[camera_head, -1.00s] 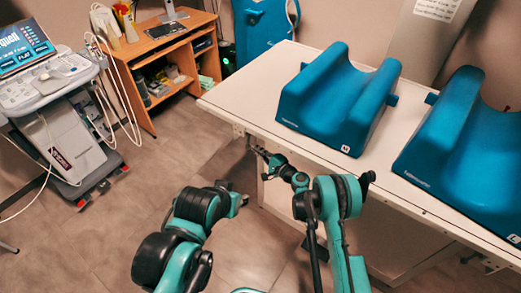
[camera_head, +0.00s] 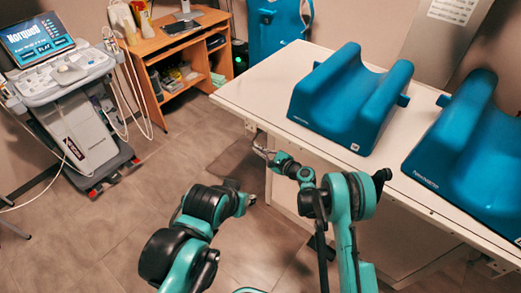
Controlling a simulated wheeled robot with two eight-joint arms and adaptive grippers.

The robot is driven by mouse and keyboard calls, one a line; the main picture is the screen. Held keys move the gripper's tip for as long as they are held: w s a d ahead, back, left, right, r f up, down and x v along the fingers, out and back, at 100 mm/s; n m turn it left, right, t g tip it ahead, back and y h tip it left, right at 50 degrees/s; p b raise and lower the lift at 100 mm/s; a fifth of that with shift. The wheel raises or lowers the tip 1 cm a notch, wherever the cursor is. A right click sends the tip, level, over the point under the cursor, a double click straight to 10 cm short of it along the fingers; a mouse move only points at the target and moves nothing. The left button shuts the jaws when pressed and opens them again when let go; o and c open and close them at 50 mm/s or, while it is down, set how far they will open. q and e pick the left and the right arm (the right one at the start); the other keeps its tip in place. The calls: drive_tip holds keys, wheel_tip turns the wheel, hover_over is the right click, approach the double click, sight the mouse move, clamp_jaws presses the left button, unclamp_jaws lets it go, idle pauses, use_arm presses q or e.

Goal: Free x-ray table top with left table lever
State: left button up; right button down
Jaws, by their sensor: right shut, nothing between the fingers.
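The x-ray table top (camera_head: 268,92) is a white slab running from the upper middle to the right edge. A small metal fitting (camera_head: 251,127) sits under its front edge near the left corner; I cannot tell whether it is the left table lever. My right gripper (camera_head: 260,150) is small and shut just below that fitting, with nothing in it. Whether it touches the fitting is unclear. My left gripper (camera_head: 250,199) is low over the floor, in front of the table and apart from it; its fingers are too small to read.
Two blue cushions (camera_head: 345,105) (camera_head: 458,150) stand on the table top. An ultrasound cart (camera_head: 75,110) with hanging cables stands at the left. A wooden desk (camera_head: 150,85) is at the back. The floor between cart and table is clear.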

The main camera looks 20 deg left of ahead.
drive_tip(key=shift+s+r, duration=0.2)
idle(0.3)
idle(0.3)
